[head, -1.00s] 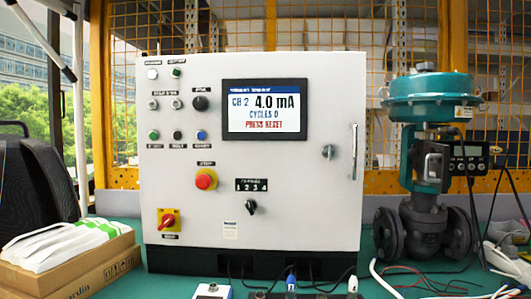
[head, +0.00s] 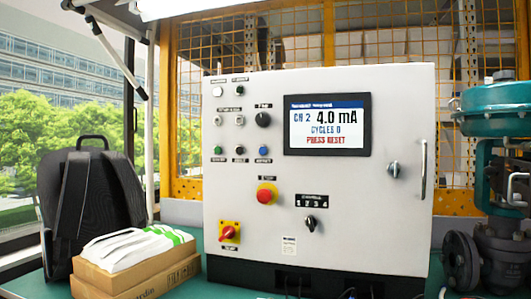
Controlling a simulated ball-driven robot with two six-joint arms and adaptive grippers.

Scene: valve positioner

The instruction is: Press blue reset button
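The blue reset button (head: 264,150) is small and round. It sits at the right end of the lower button row on the white control cabinet (head: 370,225), beside a black button (head: 239,150) and a green button (head: 217,150). The cabinet's screen (head: 327,124) reads CH 2, 4.0 mA, CYCLES 0 and PRESS RESET. Neither of my grippers shows in the head view.
A red emergency stop (head: 266,194) and a red-yellow rotary switch (head: 229,232) are below the buttons. Cardboard boxes (head: 140,278) and a black backpack (head: 92,205) stand left. A teal valve (head: 497,120) stands right. The space before the buttons looks clear.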

